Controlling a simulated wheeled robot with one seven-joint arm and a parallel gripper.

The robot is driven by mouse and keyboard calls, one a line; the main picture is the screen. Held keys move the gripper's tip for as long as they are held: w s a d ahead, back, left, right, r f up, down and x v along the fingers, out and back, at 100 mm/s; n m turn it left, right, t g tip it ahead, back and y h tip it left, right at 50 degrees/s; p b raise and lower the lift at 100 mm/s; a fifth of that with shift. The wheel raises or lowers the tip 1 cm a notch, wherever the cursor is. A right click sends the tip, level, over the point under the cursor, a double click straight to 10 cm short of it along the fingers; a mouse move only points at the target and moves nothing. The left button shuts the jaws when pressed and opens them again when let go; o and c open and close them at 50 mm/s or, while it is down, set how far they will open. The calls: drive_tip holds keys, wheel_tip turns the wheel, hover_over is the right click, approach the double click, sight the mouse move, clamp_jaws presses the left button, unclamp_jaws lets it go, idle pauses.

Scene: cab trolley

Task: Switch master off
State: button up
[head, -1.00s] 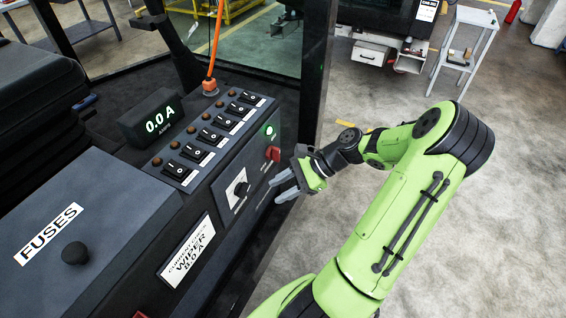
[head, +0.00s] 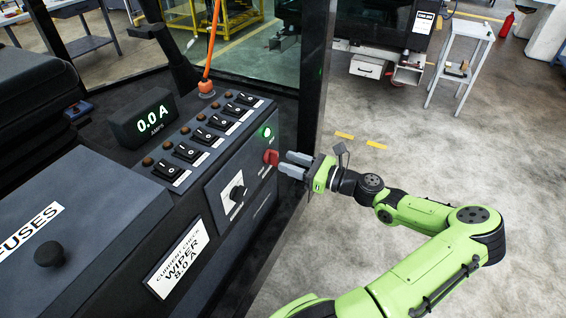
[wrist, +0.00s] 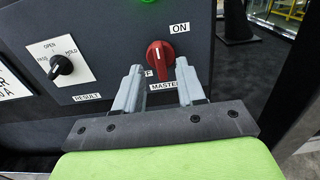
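The red master knob (head: 271,157) is on the right end of the control panel's front face. In the wrist view the red knob (wrist: 159,53) has its white mark roughly upright. An ON label (wrist: 180,28) is at its upper right; a partly hidden label ending in F is at its lower left, above the MASTER label (wrist: 164,86). My gripper (head: 291,164) is open and empty, pointing at the knob from the right. In the wrist view my gripper's fingertips (wrist: 158,66) lie on either side below the knob. I cannot tell whether they touch it.
A green lamp (head: 267,132) glows above the knob. A black selector knob (head: 238,192) sits left of it. Several rocker switches (head: 204,136) line the panel top beside a display (head: 152,120) reading 0.0 A. A dark cab post (head: 312,100) stands just behind the gripper.

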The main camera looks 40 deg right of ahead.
sight(277, 162)
drive_tip(key=shift+x, duration=1.5)
clamp_jaws()
drive_tip(key=n+p, duration=0.2)
drive_tip(key=n, duration=0.2)
drive_tip(key=shift+a, duration=0.1)
drive_tip(key=n, duration=0.4)
drive_tip(key=shift+s+a+f+n, duration=0.1)
drive_tip(key=shift+n, duration=0.3)
drive_tip(key=n+b, duration=0.1)
drive_tip(key=n, duration=0.4)
drive_tip(key=shift+f, duration=0.2)
drive_tip(key=shift+a+n+b, duration=0.1)
drive_tip(key=shift+n+b, duration=0.95)
drive_tip(key=shift+n, duration=0.95)
